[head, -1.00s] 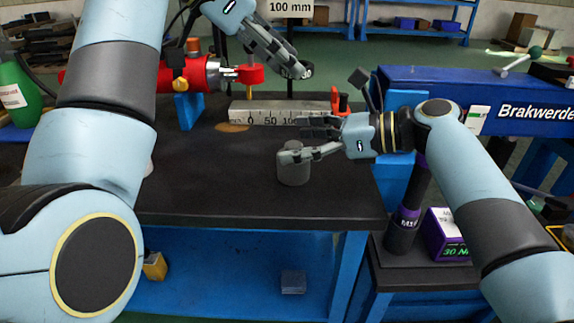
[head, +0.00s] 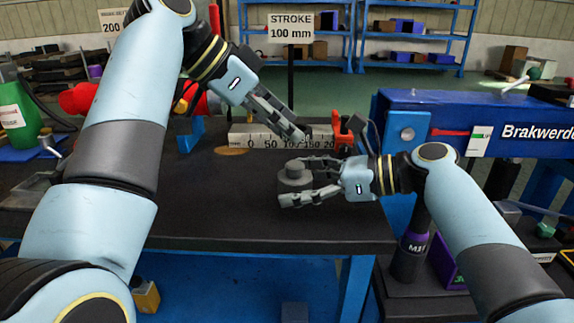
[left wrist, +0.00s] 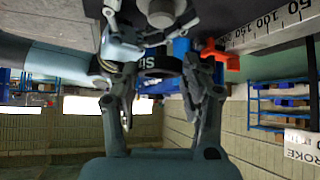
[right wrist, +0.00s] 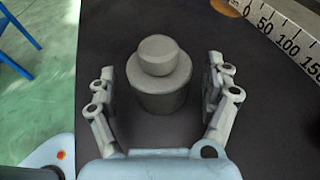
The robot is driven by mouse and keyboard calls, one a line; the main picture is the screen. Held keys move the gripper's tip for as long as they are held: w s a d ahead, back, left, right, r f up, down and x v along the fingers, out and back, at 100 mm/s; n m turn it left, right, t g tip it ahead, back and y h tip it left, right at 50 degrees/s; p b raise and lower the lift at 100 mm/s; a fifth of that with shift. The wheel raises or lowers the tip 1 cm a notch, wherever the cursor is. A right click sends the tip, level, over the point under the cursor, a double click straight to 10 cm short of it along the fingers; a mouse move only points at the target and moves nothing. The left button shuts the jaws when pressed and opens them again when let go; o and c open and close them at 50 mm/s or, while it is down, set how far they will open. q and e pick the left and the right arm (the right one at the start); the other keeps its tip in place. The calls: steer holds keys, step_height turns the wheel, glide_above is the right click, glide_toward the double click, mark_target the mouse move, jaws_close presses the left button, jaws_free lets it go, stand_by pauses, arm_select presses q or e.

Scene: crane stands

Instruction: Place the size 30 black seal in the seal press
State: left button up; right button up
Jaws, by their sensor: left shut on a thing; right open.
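My left gripper (head: 298,136) hangs above and behind a grey stepped cylinder (head: 295,181) on the black bench. In the left wrist view its fingers are shut on a dark ring (left wrist: 158,64) with pale lettering, apparently the black seal; its size cannot be read. The ring is hard to make out in the head view. My right gripper (head: 315,182) is open low over the bench, one finger each side of the cylinder. The right wrist view shows this cylinder (right wrist: 160,80) upright with a narrower round top, apart from both fingers. It may be the seal press.
A steel scale (head: 262,139) lies at the back of the black bench (head: 215,205), with a red clamp-like part (head: 342,128) at its right end. A stroke sign (head: 290,28) stands behind. A blue Brakwerde machine (head: 480,122) is at right. The bench's front left is clear.

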mark_target(287, 165)
arm_select(q)
step_height(287, 165, down, 6)
steer(key=shift+s+f+p, duration=0.15)
steer(key=shift+p, duration=0.5)
steer(key=shift+c, duration=1.4)
arm_select(e)
steer(key=shift+s+r, duration=0.1)
steer(key=shift+r, duration=0.85)
arm_select(q)
steer(key=shift+a+f, duration=0.1)
steer(key=shift+f, duration=0.3)
steer(key=shift+c, duration=0.8)
arm_select(e)
steer(key=shift+f, duration=0.1)
arm_select(q)
steer(key=o, duration=1)
steer(key=shift+c, duration=0.2)
steer(key=shift+o, duration=1.2)
steer(key=shift+f, duration=0.1)
arm_select(e)
steer(key=shift+f, duration=0.15)
arm_select(q)
steer(key=shift+o, duration=0.9)
arm_select(e)
steer(key=shift+w, duration=0.2)
arm_select(q)
steer(key=shift+r, duration=0.2)
arm_select(e)
steer(key=shift+s, duration=0.1)
